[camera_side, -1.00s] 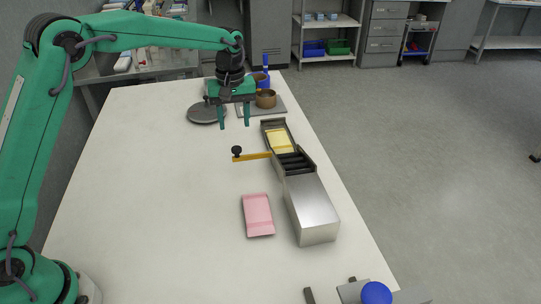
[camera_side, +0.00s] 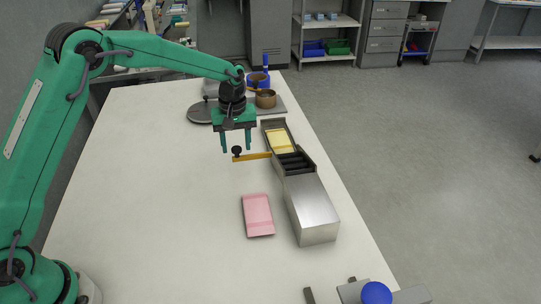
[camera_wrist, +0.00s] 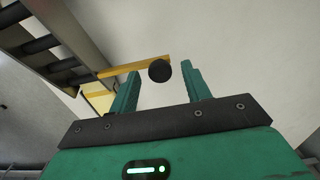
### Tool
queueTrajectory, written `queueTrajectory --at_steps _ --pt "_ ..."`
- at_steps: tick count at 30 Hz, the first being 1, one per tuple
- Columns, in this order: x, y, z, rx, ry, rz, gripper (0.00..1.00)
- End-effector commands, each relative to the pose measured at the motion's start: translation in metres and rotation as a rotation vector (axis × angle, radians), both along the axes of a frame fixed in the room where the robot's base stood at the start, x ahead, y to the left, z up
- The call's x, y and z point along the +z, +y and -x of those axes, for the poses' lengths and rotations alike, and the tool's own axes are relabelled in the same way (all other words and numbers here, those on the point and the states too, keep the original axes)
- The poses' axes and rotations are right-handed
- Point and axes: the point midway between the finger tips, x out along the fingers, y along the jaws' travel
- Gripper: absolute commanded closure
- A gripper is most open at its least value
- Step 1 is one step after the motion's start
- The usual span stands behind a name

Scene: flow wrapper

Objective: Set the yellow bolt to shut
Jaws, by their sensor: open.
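The yellow bolt (camera_side: 254,157) is a flat bar with a black ball knob (camera_side: 237,151) at its left end. It sticks out sideways to the left from the flow wrapper (camera_side: 311,208), near the dark rollers. My gripper (camera_side: 237,148) points down, open and empty, with its fingers about level with the knob in the side view. In the wrist view, the bar (camera_wrist: 133,67) comes in from the left and the knob (camera_wrist: 159,71) shows between the two fingers (camera_wrist: 160,80). I cannot tell whether the fingers stand around the knob or short of it.
A pink packet (camera_side: 258,215) lies on the white table (camera_side: 150,200) left of the wrapper's metal housing. A yellow block (camera_side: 279,141) sits in the wrapper's infeed. A grey disc (camera_side: 199,113) and a brown pot (camera_side: 266,98) stand behind. The table's left side is clear.

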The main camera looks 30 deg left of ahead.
Motion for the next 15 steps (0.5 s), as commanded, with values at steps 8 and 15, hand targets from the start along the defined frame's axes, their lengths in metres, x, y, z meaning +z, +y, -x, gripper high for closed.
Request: queueTrajectory --at_steps 8,15 --pt "-0.0009 0.0000 0.0001 0.000 0.000 0.000 0.54" --pt "-0.0006 0.0000 0.0001 0.000 0.000 0.000 1.00"
